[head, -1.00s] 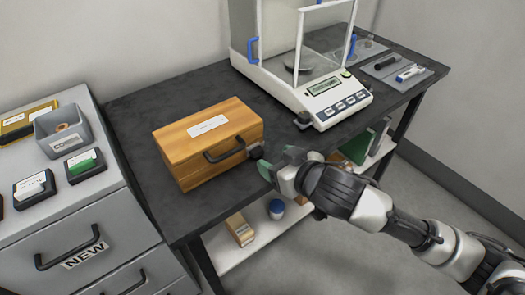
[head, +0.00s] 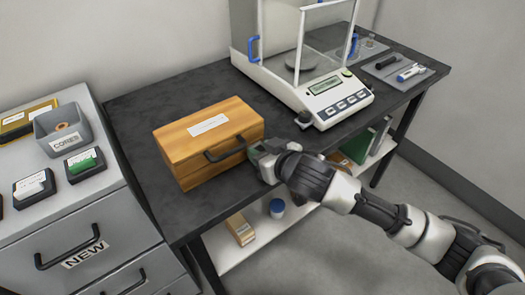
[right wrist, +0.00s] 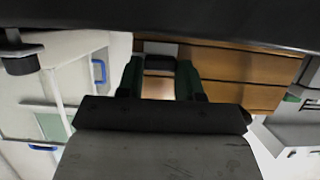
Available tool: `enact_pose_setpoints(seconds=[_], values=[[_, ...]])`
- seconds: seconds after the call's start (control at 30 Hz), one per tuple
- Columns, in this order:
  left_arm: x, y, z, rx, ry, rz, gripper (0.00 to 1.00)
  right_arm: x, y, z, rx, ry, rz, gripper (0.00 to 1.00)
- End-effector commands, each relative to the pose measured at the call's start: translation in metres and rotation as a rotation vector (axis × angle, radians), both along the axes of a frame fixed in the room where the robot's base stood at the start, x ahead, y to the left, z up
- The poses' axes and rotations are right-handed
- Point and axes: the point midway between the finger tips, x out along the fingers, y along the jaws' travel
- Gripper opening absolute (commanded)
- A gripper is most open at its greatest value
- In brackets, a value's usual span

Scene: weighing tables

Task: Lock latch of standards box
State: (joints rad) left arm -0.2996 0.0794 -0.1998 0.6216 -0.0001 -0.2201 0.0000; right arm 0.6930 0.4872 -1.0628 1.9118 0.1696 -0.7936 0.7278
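The standards box (head: 190,150) is an orange-brown wooden box with a white label on its lid and a black handle (head: 224,150) on its front. Its lid looks closed. It also shows in the right wrist view (right wrist: 240,62). My right gripper (head: 256,150) is at the right end of the box's front. In the right wrist view its green fingers (right wrist: 158,78) stand apart, open, with a small dark piece (right wrist: 160,63) at the box between or just beyond their tips. It may be the latch; I cannot tell whether they touch. My left gripper is not in view.
The dark table (head: 130,100) holds a balance (head: 335,100) with a glass enclosure at the right. A grey cabinet (head: 70,220) with a bin (head: 62,130) and small cases stands at the left. A lower shelf (head: 225,255) carries a small box and a jar.

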Motion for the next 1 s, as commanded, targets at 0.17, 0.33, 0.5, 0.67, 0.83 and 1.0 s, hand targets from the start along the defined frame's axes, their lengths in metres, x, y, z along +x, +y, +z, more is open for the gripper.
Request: enact_pose_setpoints(seconds=[0.17, 0.33, 0.5, 0.67, 0.83, 1.0], values=[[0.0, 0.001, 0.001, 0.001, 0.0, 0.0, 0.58, 0.0, 0.0, 0.0, -0.002, -0.001, 0.0, 0.12], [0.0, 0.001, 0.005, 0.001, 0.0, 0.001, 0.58, -0.001, 0.001, 0.001, -0.028, -0.019, 0.0, 0.12], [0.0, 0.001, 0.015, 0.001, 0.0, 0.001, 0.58, -0.002, 0.002, 0.002, -0.097, -0.067, -0.001, 0.12], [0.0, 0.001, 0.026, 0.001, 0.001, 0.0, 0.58, -0.003, 0.003, 0.002, -0.192, -0.134, -0.001, 0.12], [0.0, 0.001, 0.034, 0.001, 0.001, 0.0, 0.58, -0.004, 0.004, 0.0, -0.295, -0.211, -0.001, 0.12], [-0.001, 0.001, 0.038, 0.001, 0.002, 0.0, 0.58, -0.004, 0.005, -0.001, -0.387, -0.276, 0.0, 0.12]])
